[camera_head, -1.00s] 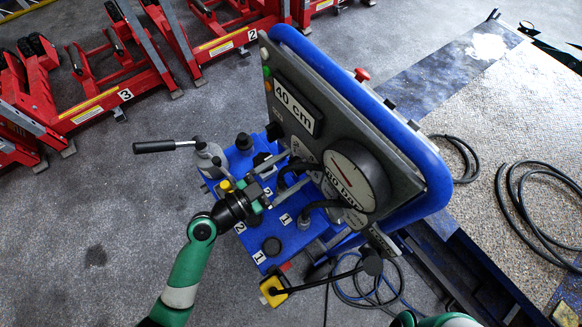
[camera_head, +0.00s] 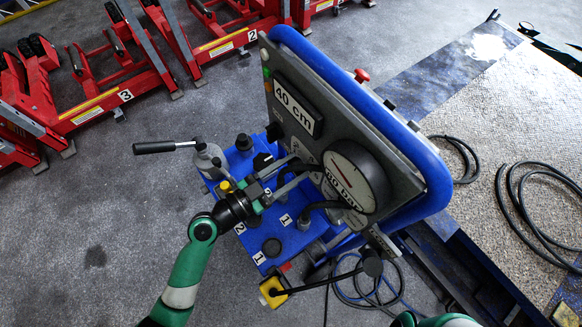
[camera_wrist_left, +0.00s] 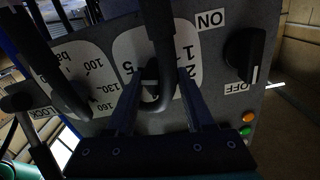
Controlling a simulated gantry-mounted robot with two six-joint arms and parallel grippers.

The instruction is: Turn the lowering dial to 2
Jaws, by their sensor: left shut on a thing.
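The blue machine (camera_head: 247,160) has a grey upright panel with a "40 cm" display (camera_head: 294,106) and a round bar gauge (camera_head: 354,178). My left gripper (camera_head: 303,167) reaches in from the left, just in front of the panel's lower part. In the left wrist view the panel appears upside down. There my left gripper (camera_wrist_left: 158,84) has its fingers shut on the lowering dial (camera_wrist_left: 149,79), which sits on a white scale showing 1, 2 and 5. Fingers and a black hose (camera_wrist_left: 165,40) hide much of the dial, so I cannot read its setting. My right gripper is out of view.
A black ON/OFF switch (camera_wrist_left: 243,55) and another dial marked 100, 130, 160 (camera_wrist_left: 72,92) flank the gripped dial. A pump handle (camera_head: 158,147) juts left from the machine. Red jacks (camera_head: 110,100) stand behind at left. Cables lie on the floor at right.

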